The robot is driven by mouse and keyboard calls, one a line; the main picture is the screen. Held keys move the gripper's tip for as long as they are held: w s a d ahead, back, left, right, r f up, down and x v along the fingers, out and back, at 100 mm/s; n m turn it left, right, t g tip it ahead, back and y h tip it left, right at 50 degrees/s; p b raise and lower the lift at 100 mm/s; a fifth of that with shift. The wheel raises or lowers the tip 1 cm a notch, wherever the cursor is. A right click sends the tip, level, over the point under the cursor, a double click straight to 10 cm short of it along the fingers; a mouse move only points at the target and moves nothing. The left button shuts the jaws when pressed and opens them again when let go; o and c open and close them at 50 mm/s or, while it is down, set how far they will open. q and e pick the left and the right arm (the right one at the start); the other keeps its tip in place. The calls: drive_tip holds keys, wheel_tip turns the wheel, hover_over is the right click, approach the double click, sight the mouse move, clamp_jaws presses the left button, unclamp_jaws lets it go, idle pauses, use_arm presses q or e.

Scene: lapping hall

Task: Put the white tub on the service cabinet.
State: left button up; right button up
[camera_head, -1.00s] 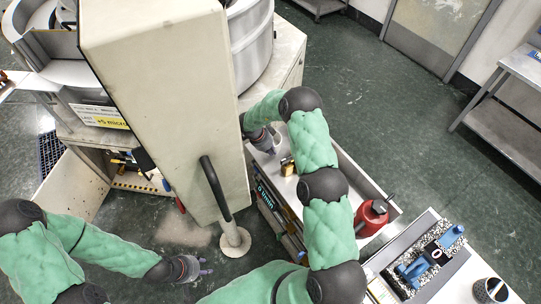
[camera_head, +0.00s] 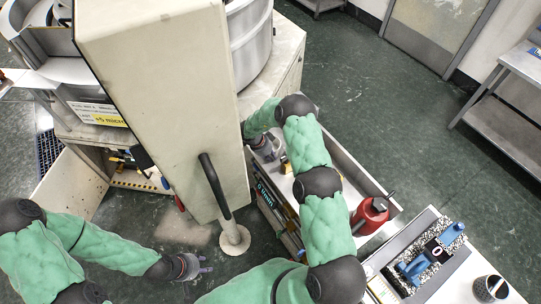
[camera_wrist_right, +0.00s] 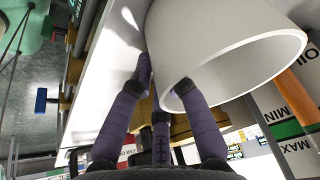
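The white tub (camera_wrist_right: 235,50) fills the upper right of the right wrist view, its round open mouth toward the camera. I cannot make it out in the head view, where the tall cream panel may hide it. My right gripper (camera_head: 268,146) is beside that panel; in the right wrist view its fingers (camera_wrist_right: 164,85) lie on either side of the tub's near wall, at the rim. Whether they press on it is unclear. My left gripper (camera_head: 192,267) is open and empty above the floor. A low cabinet (camera_head: 345,165) with a light, raised-edge top lies under my right arm; it may be the service cabinet.
The tall cream panel (camera_head: 160,100) with a black handle stands in the middle. A red can (camera_head: 370,216) is on the low cabinet. A bench (camera_head: 455,285) at the lower right holds a blue tool (camera_head: 415,268) and a dark cup (camera_head: 490,288). Open floor lies beyond.

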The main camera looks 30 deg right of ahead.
drive_tip(key=shift+r, duration=0.1)
drive_tip(key=shift+r, duration=0.2)
drive_tip(key=s+p+v, duration=0.1)
drive_tip(key=v, duration=1)
drive_tip(key=s+a+f+n+t+y, duration=0.1)
drive_tip(key=s+a+f+n+t, duration=0.45)
drive_tip(key=f+n, duration=0.4)
drive_tip(key=s+a+n+g+y, duration=0.1)
drive_tip(key=s+a+n+y, duration=0.1)
drive_tip(key=s, duration=0.6)
drive_tip(key=s+a+n+g+y, duration=0.2)
drive_tip(key=s+a+n+y, duration=0.1)
drive_tip(key=s+a, duration=0.4)
drive_tip(key=s+a+r+n+g+y, duration=0.1)
drive_tip(key=s+a+n+y, duration=0.1)
drive_tip(key=s+a+n, duration=0.3)
drive_tip(key=s, duration=0.4)
drive_tip(key=shift+y, duration=0.3)
